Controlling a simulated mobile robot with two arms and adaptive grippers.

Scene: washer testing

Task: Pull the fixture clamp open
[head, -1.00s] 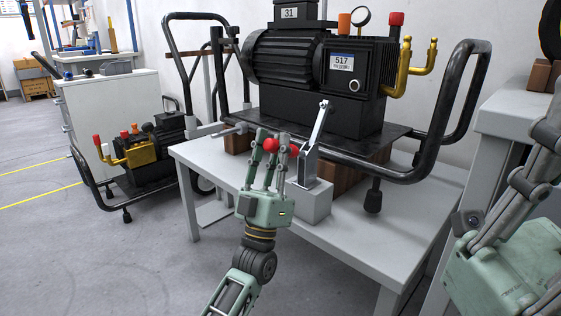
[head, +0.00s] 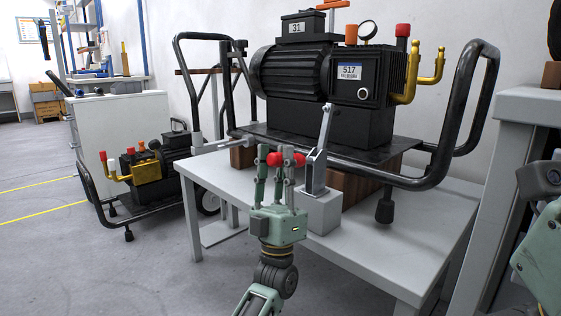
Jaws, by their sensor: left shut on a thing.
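The fixture clamp is a grey metal clamp (head: 316,172) with an upright lever, mounted on a light grey block (head: 323,212) at the near side of the table. A red handle (head: 273,160) sticks out to the left of it. My left gripper (head: 280,165) points up and is shut on the red handle, with red showing between and beside its fingers. The fingers hide part of the handle. Only a cropped part of my right arm shows at the right edge, and its fingers cannot be made out.
A black pump (head: 290,68) with gold pipes stands in a black tubular frame (head: 410,180) behind the clamp. The light grey table (head: 400,240) is bare at front right. A second pump (head: 150,165) on a cart stands left, and another table (head: 515,100) right.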

